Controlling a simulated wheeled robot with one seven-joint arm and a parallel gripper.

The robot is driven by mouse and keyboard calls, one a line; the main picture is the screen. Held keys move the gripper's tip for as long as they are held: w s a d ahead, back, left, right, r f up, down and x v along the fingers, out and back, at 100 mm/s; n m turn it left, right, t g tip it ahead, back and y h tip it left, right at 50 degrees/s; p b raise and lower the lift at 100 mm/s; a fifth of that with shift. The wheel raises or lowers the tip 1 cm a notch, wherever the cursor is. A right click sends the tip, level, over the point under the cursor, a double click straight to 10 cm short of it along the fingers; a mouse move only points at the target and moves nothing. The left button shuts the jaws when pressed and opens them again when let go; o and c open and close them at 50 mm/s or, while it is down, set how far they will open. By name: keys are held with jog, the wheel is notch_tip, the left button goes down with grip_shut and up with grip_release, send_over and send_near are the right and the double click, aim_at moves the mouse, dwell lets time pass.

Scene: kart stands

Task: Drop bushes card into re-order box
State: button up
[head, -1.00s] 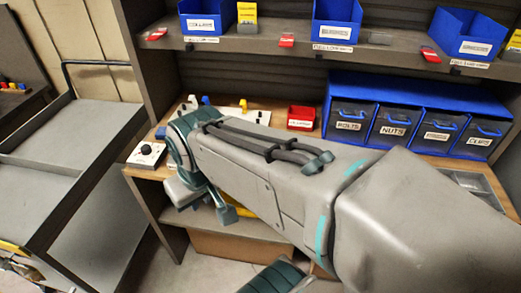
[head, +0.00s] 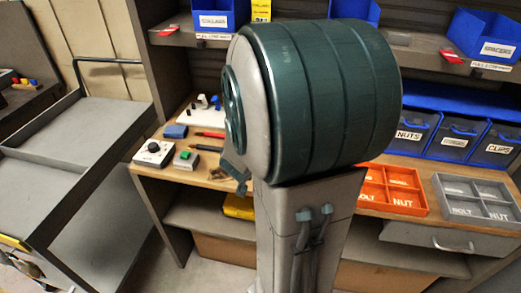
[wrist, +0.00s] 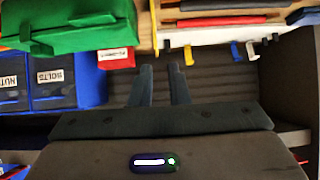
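My gripper (wrist: 162,80) shows in the wrist view with two dark fingers apart and nothing visible between them. In the head view my own arm hides it. A small red box with a white label (wrist: 116,58) is beyond the fingers, to their left in the wrist view; the label is too small to read, and my arm covers this box in the head view. Small red cards lie at the upper shelf's front edge in the head view, one at left (head: 168,30) and one at right (head: 451,56). I cannot tell which, if either, is the bushes card.
Blue bins (head: 484,33) stand on the upper shelf. Blue drawers (head: 453,138), an orange tray (head: 392,188) and a grey tray (head: 476,198) are at right. A large green object (wrist: 80,28) lies upper left in the wrist view. A grey cart (head: 90,165) stands left.

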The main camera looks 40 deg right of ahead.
jog(key=b+x, duration=0.1)
jog(key=x, duration=0.3)
jog(key=b+x, duration=0.2)
jog(key=x, duration=0.2)
jog(key=shift+s+d+f, duration=0.1)
jog(key=shift+s+d, duration=0.15)
jog(key=shift+d, duration=0.05)
jog(key=shift+r+b+x, duration=0.15)
jog(key=shift+b+x, duration=0.1)
jog(key=shift+x, duration=1.2)
jog(key=shift+r+b+x, duration=0.15)
jog(key=shift+b+x, duration=0.1)
jog(key=shift+x, duration=1.2)
jog(key=shift+w+d, duration=0.1)
jog(key=shift+w, duration=0.05)
grip_shut()
